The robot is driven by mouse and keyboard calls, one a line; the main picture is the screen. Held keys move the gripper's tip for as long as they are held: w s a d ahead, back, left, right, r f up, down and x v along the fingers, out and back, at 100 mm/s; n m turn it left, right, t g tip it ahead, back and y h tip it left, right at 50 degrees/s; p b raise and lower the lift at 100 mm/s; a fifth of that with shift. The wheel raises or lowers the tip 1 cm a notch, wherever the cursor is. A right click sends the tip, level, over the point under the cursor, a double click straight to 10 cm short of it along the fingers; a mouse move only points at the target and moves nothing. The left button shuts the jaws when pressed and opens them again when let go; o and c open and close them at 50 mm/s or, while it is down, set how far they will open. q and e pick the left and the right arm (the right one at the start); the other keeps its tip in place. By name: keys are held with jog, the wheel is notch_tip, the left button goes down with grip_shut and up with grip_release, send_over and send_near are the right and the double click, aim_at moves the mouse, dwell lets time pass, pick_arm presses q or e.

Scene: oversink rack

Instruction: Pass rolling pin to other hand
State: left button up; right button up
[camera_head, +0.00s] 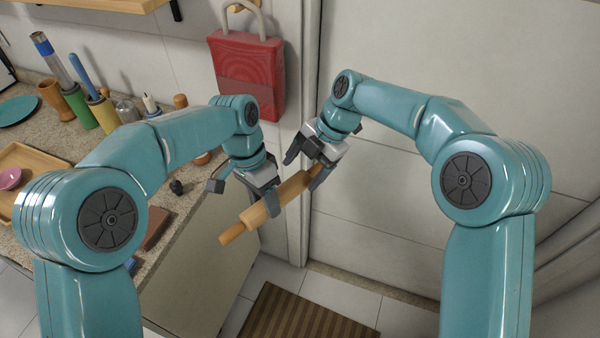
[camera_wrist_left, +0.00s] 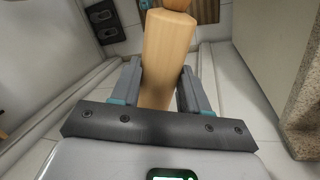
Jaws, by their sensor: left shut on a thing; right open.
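The wooden rolling pin (camera_head: 284,197) is held in the air, slanting from lower left to upper right in the head view. My left gripper (camera_head: 264,204) is shut around its barrel near the lower-left end. The left wrist view shows the barrel (camera_wrist_left: 168,60) between the two fingers of the left gripper (camera_wrist_left: 160,90). My right gripper (camera_head: 306,165) is open at the pin's upper-right end, with its fingers on either side of that end. Whether they touch the pin cannot be told. The far handle is partly hidden by the right gripper.
A counter (camera_head: 190,200) on the left holds several utensil holders, a wooden tray (camera_head: 30,160) and a teal plate (camera_head: 18,110). A red bag (camera_head: 248,75) hangs on the wall behind the grippers. A striped mat (camera_head: 305,318) lies on the floor below.

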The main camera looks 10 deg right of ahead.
jog(key=shift+x, duration=1.35)
jog(key=c, duration=1.3)
pick_arm(q)
jog(key=o, duration=1.3)
jog(key=shift+s, duration=0.1)
